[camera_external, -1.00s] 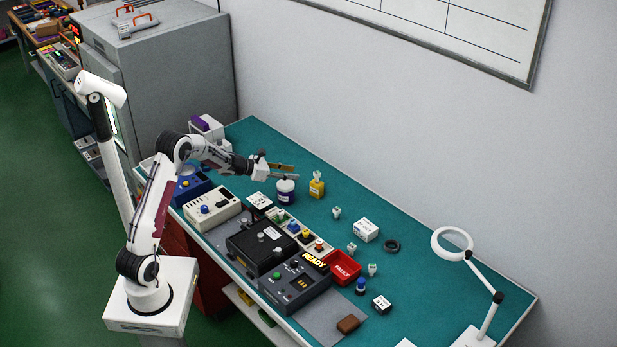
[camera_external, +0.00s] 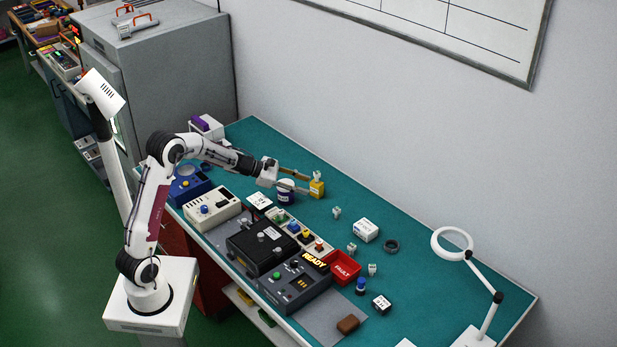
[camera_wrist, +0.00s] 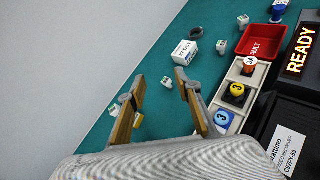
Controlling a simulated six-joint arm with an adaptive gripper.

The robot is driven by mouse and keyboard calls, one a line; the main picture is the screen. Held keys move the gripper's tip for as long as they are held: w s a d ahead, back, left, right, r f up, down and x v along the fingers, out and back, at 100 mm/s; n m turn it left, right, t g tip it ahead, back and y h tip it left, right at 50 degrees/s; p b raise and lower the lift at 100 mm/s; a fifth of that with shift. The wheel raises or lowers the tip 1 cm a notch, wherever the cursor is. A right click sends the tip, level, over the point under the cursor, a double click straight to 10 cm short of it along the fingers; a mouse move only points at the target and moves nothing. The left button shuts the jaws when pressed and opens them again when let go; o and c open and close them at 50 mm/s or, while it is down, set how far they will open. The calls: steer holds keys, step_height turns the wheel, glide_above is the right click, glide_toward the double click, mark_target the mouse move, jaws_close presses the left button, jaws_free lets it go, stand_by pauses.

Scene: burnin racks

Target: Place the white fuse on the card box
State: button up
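A dark ring (camera_external: 391,245) lies by the card box. A red FAULT tray (camera_external: 342,267), coloured-button strip (camera_external: 304,237) and black devices fill the front. A ring lamp (camera_external: 452,243) stands at right. Bench between yellow bottle and card box is mostly clear.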

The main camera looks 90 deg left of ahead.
steer(key=d+r+m+g+h, duration=0.1)
steer(key=d+r+m+h, duration=0.3)
steer(key=d, duration=0.6)
steer(key=d+r+m+g, duration=0.1)
steer(key=d+m, duration=0.4)
steer(key=d, duration=0.5)
steer(key=s+d+r+m+g+h, duration=0.1)
steer(key=s+d+m, duration=0.25)
steer(key=d, duration=0.35)
steer(key=s+d+r+m+g, duration=0.1)
steer(key=s+d+m+g, duration=0.15)
steer(key=d+m, duration=0.35)
steer(key=s+d+f+m+g, duration=0.1)
steer(key=s+d+m+g, duration=0.1)
steer(key=s+d+m, duration=0.6)
steer(key=s+d+f+m+y, duration=0.1)
steer(key=s+m+y, duration=0.2)
steer(key=s+m, duration=0.4)
steer(key=s, duration=0.7)
steer(key=shift+f+y, duration=0.3)
steer(key=shift+f, duration=0.1)
